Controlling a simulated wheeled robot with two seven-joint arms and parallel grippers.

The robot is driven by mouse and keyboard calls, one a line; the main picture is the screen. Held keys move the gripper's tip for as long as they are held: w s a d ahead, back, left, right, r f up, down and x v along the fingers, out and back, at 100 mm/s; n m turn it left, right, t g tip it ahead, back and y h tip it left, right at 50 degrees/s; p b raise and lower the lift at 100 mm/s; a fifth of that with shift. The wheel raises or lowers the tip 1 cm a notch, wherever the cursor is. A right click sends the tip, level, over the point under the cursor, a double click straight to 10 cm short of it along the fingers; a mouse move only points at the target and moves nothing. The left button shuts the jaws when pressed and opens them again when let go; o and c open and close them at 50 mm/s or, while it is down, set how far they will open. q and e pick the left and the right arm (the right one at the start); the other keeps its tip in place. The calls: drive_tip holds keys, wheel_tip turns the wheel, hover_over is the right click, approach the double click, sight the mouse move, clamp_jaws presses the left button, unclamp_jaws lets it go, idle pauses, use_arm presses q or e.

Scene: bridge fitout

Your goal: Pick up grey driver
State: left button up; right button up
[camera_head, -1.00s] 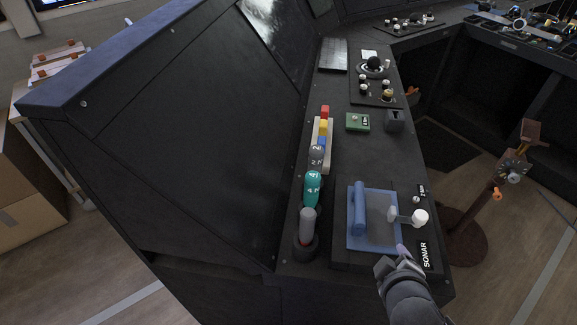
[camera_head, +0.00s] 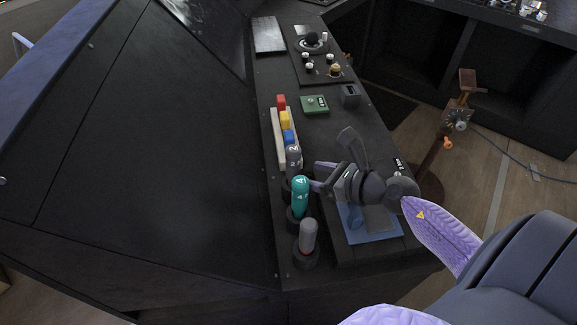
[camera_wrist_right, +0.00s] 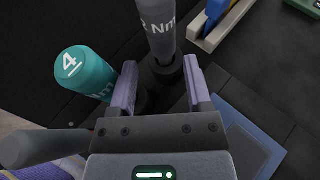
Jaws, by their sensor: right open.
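A grey driver marked 2 Nm (camera_head: 294,158) stands upright in a dark holder at the back of a row of drivers. It also shows in the right wrist view (camera_wrist_right: 158,30), where it rises between and just beyond the open fingers of my right gripper (camera_wrist_right: 160,90). In the head view my right gripper (camera_head: 318,176) is beside this driver, to its right, with its jaws empty. A teal driver (camera_head: 300,196) marked 4 stands in front of it. A second, plain grey driver (camera_head: 308,236) stands nearest the front edge. My left gripper is not in view.
A blue tray (camera_head: 372,238) lies under my right arm, partly hidden. A holder (camera_head: 277,148) with red, yellow and blue blocks stands behind the drivers. A green box (camera_head: 315,104) and a grey box (camera_head: 350,96) sit farther back. A sloped dark panel rises on the left.

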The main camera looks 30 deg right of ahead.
sight(299, 165)
drive_tip(key=x, duration=0.4)
drive_tip(key=r+x, duration=0.1)
drive_tip(key=x, duration=0.1)
drive_tip(key=shift+w+r, duration=0.1)
drive_tip(key=shift+w, duration=0.2)
drive_tip(key=shift+r, duration=0.1)
clamp_jaws()
